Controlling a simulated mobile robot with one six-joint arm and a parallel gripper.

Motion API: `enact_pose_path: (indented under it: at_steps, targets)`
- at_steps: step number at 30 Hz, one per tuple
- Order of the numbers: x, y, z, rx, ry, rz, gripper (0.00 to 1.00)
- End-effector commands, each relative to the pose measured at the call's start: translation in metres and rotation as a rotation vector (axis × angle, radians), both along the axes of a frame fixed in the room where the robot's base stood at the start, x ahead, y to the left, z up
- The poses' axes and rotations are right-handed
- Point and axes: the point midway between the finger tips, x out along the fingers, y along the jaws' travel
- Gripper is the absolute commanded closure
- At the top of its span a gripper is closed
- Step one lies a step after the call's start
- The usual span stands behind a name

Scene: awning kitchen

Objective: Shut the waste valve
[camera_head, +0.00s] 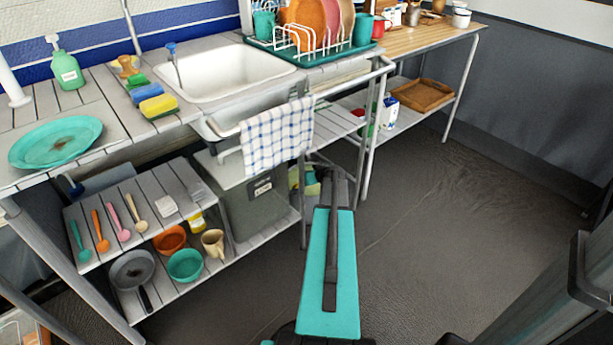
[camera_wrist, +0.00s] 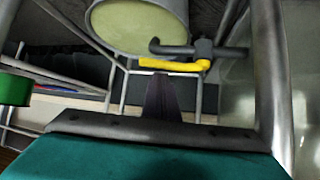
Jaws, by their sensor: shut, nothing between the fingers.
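A yellow valve lever (camera_wrist: 174,65) shows in the wrist view, attached to a dark grey bent pipe (camera_wrist: 190,48). The lever lies roughly level across the picture. My gripper (camera_wrist: 163,80) is shut and empty. Its dark fingers point at the lever, with the tips just below it in the picture; I cannot tell whether they touch. In the head view my arm reaches low toward the right side of a grey labelled container (camera_head: 250,205) under the sink (camera_head: 225,72). The valve is not visible there, and the fingertips cannot be made out.
A checked towel (camera_head: 277,137) hangs above the arm's end. Metal legs (camera_head: 368,150) stand close to its right. In the wrist view, a pale round vessel (camera_wrist: 135,25) and metal bars (camera_wrist: 268,70) crowd the fingers. Open floor (camera_head: 450,215) lies to the right.

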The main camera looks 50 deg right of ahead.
Motion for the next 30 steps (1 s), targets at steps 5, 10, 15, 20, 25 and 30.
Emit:
enact_pose_path:
  at_steps: [5, 10, 15, 20, 25, 30]
  targets:
    - [-0.011, 0.007, 0.011, 0.0, 0.0, 0.0, 1.0]
    - [-0.025, 0.015, 0.023, 0.001, 0.0, -0.001, 1.0]
    - [-0.039, 0.022, 0.035, 0.0, 0.0, -0.002, 1.0]
    - [-0.052, 0.029, 0.047, 0.0, 0.0, -0.002, 1.0]
    - [-0.066, 0.037, 0.059, -0.001, 0.0, -0.003, 1.0]
    - [-0.079, 0.044, 0.07, 0.0, 0.0, -0.002, 1.0]
